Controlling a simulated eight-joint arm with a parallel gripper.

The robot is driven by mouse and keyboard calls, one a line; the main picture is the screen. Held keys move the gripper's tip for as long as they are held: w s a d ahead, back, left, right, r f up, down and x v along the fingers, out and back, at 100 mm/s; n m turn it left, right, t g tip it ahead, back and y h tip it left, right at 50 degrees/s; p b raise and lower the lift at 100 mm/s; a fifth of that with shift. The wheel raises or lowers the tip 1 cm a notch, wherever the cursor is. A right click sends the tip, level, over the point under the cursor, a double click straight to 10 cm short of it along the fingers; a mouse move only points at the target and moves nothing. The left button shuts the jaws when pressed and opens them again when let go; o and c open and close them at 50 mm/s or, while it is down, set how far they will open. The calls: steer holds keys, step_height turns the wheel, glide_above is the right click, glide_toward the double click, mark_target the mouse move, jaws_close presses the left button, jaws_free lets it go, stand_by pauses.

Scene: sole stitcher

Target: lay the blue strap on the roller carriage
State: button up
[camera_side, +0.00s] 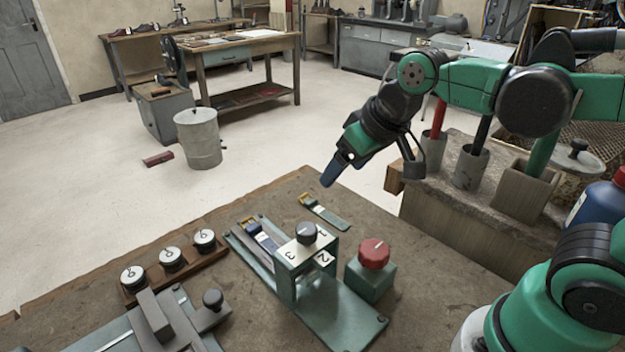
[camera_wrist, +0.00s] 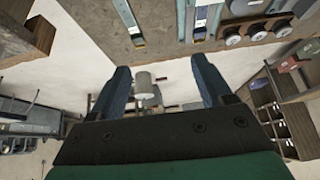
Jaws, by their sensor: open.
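A blue strap (camera_side: 266,240) with a gold buckle lies lengthwise on the narrow metal track of the green stitching machine (camera_side: 343,318), in front of its numbered block. I take the track part under it to be the roller carriage (camera_side: 243,239), though little of it shows. In the wrist view the blue strap (camera_wrist: 201,14) is at the top edge. A green strap (camera_side: 325,213) with a gold buckle lies on the bench beside the machine; it also shows in the wrist view (camera_wrist: 127,15). My gripper (camera_side: 328,178) is open and empty, above the bench's far edge, apart from both straps.
A red knob (camera_side: 374,253) on a green box and a black knob (camera_side: 306,233) rise near the machine. A rack of dials (camera_side: 170,258) and a metal fixture (camera_side: 160,322) stand at left. Tool pots (camera_side: 471,167) stand at right. Bench is clear around the green strap.

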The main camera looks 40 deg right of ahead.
steer(key=s+f, duration=0.1)
steer(key=s+d+f+t, duration=0.1)
steer(key=shift+s+f, duration=0.15)
steer(key=shift+s, duration=0.15)
